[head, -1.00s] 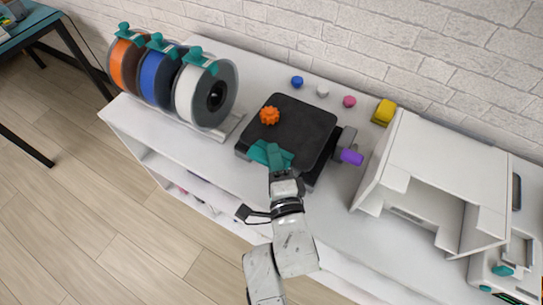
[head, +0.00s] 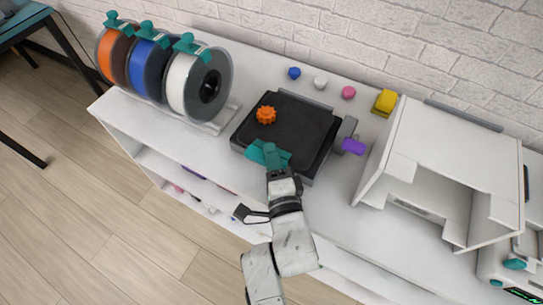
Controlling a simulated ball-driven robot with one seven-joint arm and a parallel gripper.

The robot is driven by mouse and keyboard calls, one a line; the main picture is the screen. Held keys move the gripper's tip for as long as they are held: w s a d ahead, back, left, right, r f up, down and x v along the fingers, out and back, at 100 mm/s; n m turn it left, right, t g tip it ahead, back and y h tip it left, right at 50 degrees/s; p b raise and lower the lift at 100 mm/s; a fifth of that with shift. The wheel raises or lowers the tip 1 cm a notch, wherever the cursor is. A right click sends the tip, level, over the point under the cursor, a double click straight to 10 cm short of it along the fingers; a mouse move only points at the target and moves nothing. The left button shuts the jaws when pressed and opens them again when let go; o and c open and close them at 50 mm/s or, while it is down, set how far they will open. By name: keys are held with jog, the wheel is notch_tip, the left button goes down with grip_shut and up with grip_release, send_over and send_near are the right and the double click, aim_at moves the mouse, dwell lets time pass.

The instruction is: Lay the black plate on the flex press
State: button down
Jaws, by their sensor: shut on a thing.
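The black plate (head: 290,125) is a dark square sheet with an orange gear-shaped piece (head: 265,115) on its far left part. My gripper (head: 269,154), with teal fingers, is shut on the plate's near edge. The plate is over the flex press (head: 348,134), a dark grey base with a side arm and a purple handle (head: 353,146) at its right. The plate covers most of the press and looks nearly level and lined up with it. I cannot tell whether it rests fully on the press.
Orange, blue and white filament spools (head: 199,86) stand on the left of the white bench (head: 225,152). Blue, white and pink knobs (head: 348,93) and a yellow block (head: 386,102) lie along the back. A white open-fronted machine (head: 446,157) stands at right.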

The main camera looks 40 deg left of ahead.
grip_release()
dwell(0.8)
